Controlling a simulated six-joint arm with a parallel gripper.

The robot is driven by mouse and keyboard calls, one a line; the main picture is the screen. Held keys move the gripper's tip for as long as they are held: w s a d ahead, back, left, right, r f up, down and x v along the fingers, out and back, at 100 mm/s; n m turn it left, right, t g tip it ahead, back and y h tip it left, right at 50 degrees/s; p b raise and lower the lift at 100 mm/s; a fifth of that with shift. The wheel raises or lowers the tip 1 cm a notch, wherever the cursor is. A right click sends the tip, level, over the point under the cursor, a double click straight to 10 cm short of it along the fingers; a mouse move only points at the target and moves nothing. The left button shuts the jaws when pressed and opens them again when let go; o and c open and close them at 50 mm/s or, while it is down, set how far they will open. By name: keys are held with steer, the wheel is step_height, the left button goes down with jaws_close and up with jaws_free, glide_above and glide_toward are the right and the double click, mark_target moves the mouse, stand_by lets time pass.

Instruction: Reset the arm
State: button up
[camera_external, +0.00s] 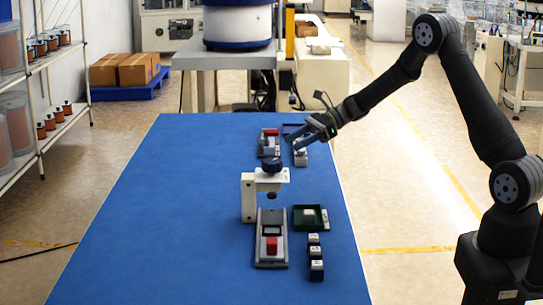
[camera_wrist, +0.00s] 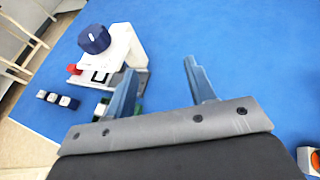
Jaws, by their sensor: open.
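My arm reaches in from the right in the external view. My gripper (camera_external: 298,146) is over the far right part of the blue table, near a small pale block and tray there; I cannot tell the exact gap. In the wrist view my gripper (camera_wrist: 158,85) shows two blue-grey fingers spread apart with only bare blue table between them. It is open and empty.
A white press with a dark blue knob (camera_external: 271,165) stands mid-table, over a grey fixture with a red block (camera_external: 271,245). Beside it are a green tray (camera_external: 310,217) and several dark blocks with white tops (camera_external: 315,253). A second grey fixture (camera_external: 268,143) lies farther back. The table's left side (camera_external: 165,220) is clear.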

steer(key=shift+w+a+f+n+g+h, duration=0.2)
steer(key=shift+w+a+n+g, duration=0.35)
steer(key=shift+w+a, duration=0.4)
steer(key=shift+w+a+f+n+g+h, duration=0.1)
steer(key=shift+w+a+n+g+h, duration=0.2)
steer(key=shift+w+a+n+g, duration=0.6)
